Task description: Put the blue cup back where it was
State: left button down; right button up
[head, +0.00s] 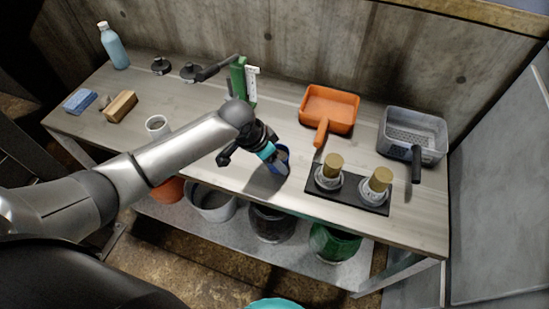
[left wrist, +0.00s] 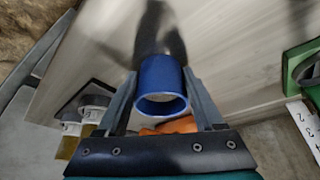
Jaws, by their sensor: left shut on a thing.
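The blue cup (head: 282,158) is at the middle of the bench in the head view, mostly covered by my left gripper (head: 268,154). In the left wrist view the blue cup (left wrist: 162,86) sits between the two fingers of my left gripper (left wrist: 165,95), which is shut on it. The cup's open rim faces the wrist camera, and something pale shows inside. A dark shadow lies on the bench beside the cup. I cannot tell whether the cup's base touches the bench. My right gripper does not show.
Right of the cup is a black tray (head: 349,199) with two capped jars. Behind are an orange scoop (head: 327,108), a grey basket (head: 412,135) and a green stand (head: 240,78). A white cup (head: 157,126) stands left. Several bins sit on the lower shelf. The bench front is clear around the cup.

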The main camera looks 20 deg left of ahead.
pick_arm(q)
grip_release()
jog(key=shift+f, duration=0.1)
jog(key=p+v, duration=0.3)
jog(key=v, duration=0.9)
jog(key=shift+d, duration=0.1)
